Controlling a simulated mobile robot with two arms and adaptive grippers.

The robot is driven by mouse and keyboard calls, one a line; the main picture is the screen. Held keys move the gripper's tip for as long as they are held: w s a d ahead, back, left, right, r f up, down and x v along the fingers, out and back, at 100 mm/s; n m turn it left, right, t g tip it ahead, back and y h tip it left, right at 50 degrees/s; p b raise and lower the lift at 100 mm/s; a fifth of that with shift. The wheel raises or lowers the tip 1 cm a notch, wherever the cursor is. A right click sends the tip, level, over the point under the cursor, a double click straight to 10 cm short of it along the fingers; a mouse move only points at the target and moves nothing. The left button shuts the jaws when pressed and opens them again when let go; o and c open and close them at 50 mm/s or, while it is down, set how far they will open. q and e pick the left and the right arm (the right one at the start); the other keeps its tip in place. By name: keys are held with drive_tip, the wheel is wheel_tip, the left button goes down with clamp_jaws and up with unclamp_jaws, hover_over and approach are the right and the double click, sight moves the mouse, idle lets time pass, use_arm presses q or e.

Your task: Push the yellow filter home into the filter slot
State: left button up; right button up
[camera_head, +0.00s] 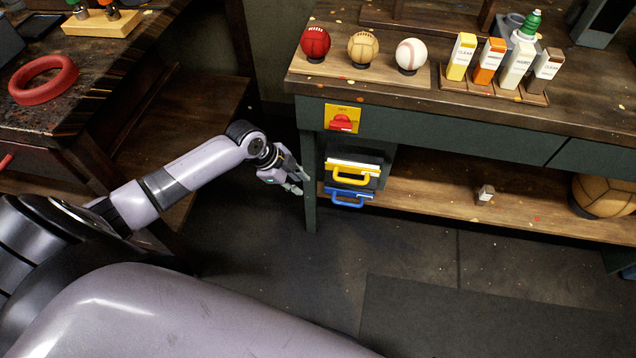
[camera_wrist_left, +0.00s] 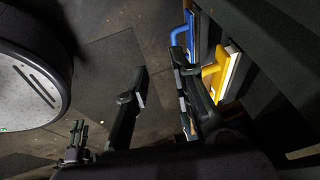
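The yellow filter (camera_head: 353,170) has a yellow loop handle and a pale top edge; its front part stands out from a dark housing (camera_head: 385,160) under the workbench. The housing hides its rear part and the slot's inside. In the left wrist view, the yellow filter (camera_wrist_left: 232,70) lies right of the fingers. My left gripper (camera_head: 296,182) is left of the filter by the bench leg, empty. In the left wrist view its fingers (camera_wrist_left: 160,88) are spread; the right one looks close to the yellow handle, contact unclear. A small dark jointed shape, possibly my right gripper, is lower left there.
A blue filter (camera_head: 350,197) with a loop handle sits below the yellow one. A red knob on a yellow plate (camera_head: 342,120) is above. The bench leg (camera_head: 309,185) stands beside my gripper. A large ball (camera_head: 603,195) is on the lower shelf. Floor in front is clear.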

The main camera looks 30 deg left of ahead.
use_arm(q)
drive_tip(key=b, duration=0.1)
hover_over(348, 180)
drive_tip(key=s+a, duration=0.2)
drive_tip(key=b+x, duration=0.1)
drive_tip(key=x, duration=0.3)
drive_tip(key=shift+w+b, duration=0.2)
drive_tip(key=shift+b, duration=0.1)
drive_tip(key=shift+w+d+f, duration=0.1)
drive_tip(key=shift+d+f, duration=0.1)
drive_tip(key=shift+f, duration=0.15)
use_arm(e)
drive_tip(key=w+r, duration=0.3)
drive_tip(key=r, duration=0.6)
drive_tip(key=shift+w+a+r+t, duration=0.15)
drive_tip(key=shift+w+a+t, duration=0.1)
drive_tip(key=shift+w+t, duration=0.1)
use_arm(q)
drive_tip(key=shift+c, duration=0.3)
clamp_jaws()
